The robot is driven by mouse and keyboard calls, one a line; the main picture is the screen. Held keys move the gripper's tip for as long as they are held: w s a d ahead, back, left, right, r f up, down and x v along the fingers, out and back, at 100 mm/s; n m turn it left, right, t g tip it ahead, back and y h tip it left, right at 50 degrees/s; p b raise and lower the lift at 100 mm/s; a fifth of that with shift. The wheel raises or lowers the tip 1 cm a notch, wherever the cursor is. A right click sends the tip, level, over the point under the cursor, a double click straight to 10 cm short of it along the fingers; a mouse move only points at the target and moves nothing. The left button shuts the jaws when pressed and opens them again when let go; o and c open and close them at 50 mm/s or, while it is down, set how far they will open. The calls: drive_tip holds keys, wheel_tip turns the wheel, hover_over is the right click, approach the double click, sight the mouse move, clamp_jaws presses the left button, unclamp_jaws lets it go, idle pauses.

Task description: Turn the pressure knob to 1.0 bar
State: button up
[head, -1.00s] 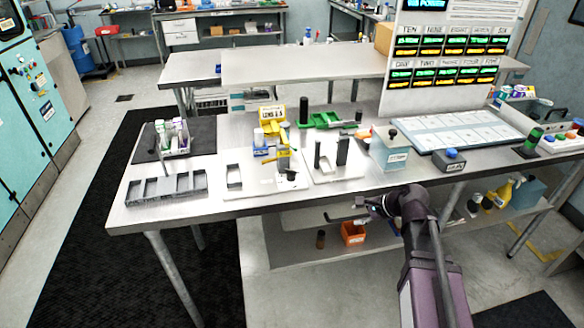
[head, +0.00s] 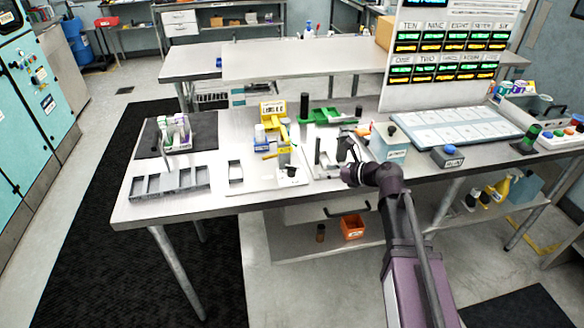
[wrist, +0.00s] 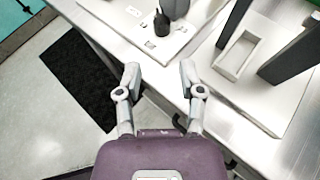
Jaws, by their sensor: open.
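A small black knob (wrist: 162,25) stands on a white plate (wrist: 122,22) near the table's front edge, ahead of my gripper in the wrist view. The same dark knob shows small in the head view (head: 291,171), at the front of the plate. No scale or pressure reading on it is legible. My gripper (wrist: 160,76) is open and empty. Its two fingers are spread apart, and the knob lies beyond them, not touched. In the head view my gripper (head: 350,172) is at the table's front edge, right of the knob.
A second white fixture with tall dark uprights (wrist: 292,62) stands close on the right. A grey compartment tray (head: 170,184) is at left. A teal-grey box (head: 388,142) is right of the fixture.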

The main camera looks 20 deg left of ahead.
sight(293, 168)
drive_tip(key=b+x, duration=0.5)
drive_tip(key=x, duration=0.8)
drive_tip(key=shift+a+f, duration=0.25)
drive_tip(key=shift+a, duration=0.1)
clamp_jaws()
